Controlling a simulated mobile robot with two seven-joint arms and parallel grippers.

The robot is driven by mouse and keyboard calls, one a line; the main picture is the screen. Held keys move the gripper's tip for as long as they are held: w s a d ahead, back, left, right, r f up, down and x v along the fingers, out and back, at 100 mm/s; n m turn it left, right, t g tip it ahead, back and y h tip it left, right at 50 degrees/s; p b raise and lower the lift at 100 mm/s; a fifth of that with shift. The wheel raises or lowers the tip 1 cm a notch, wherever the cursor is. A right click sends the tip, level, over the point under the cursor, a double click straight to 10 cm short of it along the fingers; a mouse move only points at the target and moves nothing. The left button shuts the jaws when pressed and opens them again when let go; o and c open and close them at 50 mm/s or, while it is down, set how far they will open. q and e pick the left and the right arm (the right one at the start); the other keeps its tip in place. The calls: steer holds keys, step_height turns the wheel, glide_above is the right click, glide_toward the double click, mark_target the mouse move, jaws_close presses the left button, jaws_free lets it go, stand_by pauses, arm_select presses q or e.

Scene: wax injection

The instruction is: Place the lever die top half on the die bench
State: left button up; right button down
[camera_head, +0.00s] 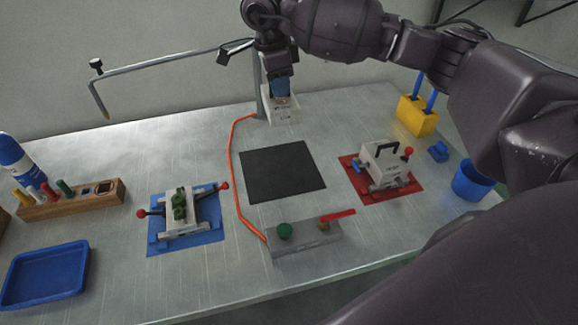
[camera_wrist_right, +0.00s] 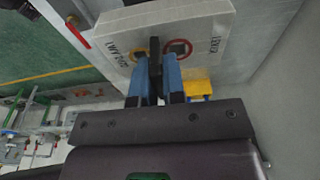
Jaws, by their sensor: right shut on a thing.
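My right gripper (camera_head: 281,90) is shut on the lever die top half (camera_head: 281,112), a white block, at the back of the table beyond the black mat. In the right wrist view the blue fingers (camera_wrist_right: 155,85) close on its dark handle, and the white block (camera_wrist_right: 130,38) shows lettering and a red and a yellow ring. I cannot tell whether the block touches the table. An opened die (camera_head: 180,212) with a green piece lies on a blue mat. The black square mat (camera_head: 283,172) on the bench (camera_head: 330,130) is bare. My left gripper is not in view.
A closed die (camera_head: 383,165) with a black handle sits on a red mat at right. A grey block (camera_head: 303,240) with a green knob and red lever is in front. An orange hose (camera_head: 231,170) runs beside the black mat. A blue tray (camera_head: 45,275) is at left.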

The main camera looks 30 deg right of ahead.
steer(key=shift+a+f, duration=0.3)
steer(key=shift+f, duration=0.15)
step_height(320, 180, down, 19)
steer(key=shift+w+p, duration=0.1)
steer(key=shift+p, duration=0.2)
